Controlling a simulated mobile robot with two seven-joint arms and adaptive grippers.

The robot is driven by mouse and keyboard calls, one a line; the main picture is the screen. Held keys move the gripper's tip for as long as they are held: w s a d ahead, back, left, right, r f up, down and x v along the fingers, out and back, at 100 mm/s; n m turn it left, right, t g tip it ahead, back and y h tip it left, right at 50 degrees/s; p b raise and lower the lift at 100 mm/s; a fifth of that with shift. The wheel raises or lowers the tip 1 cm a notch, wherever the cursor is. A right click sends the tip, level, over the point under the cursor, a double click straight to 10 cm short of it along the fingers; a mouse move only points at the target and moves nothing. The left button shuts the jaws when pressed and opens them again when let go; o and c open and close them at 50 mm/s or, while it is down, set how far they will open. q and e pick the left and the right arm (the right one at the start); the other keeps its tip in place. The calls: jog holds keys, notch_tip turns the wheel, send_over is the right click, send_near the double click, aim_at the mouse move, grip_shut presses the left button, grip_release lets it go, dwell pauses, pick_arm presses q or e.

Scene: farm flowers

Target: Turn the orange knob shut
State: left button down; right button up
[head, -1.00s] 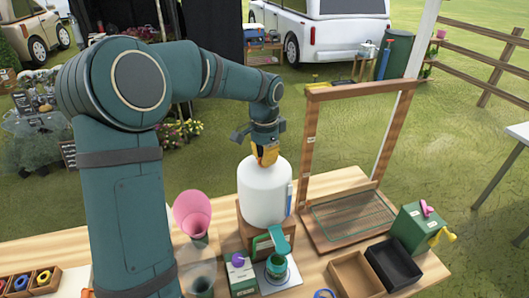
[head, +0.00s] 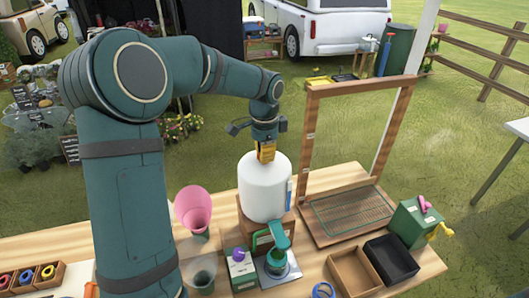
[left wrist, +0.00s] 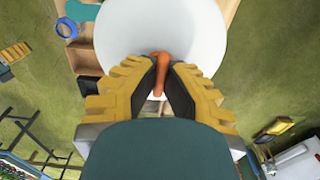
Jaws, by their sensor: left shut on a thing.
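The orange knob (left wrist: 160,62) shows in the left wrist view, set against the white rounded tank (left wrist: 200,30). My left gripper (left wrist: 162,72) has its yellow and black fingers on both sides of the knob and is shut on it. In the head view my left gripper (head: 266,152) is at the top back of the white tank (head: 264,190), and the knob is hidden there. The tank stands upright on a wooden stand (head: 280,226). My right gripper is not in view.
A wooden frame (head: 312,150), a wooden box (head: 352,270), a black box (head: 390,258) and a green box with a yellow crank (head: 412,225) are to the right.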

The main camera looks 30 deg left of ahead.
pick_arm(q)
jog(key=c, duration=1.1)
grip_release()
jog(key=shift+o, duration=0.2)
notch_tip(320, 180, up, 12)
jog(key=shift+d+f, duration=0.1)
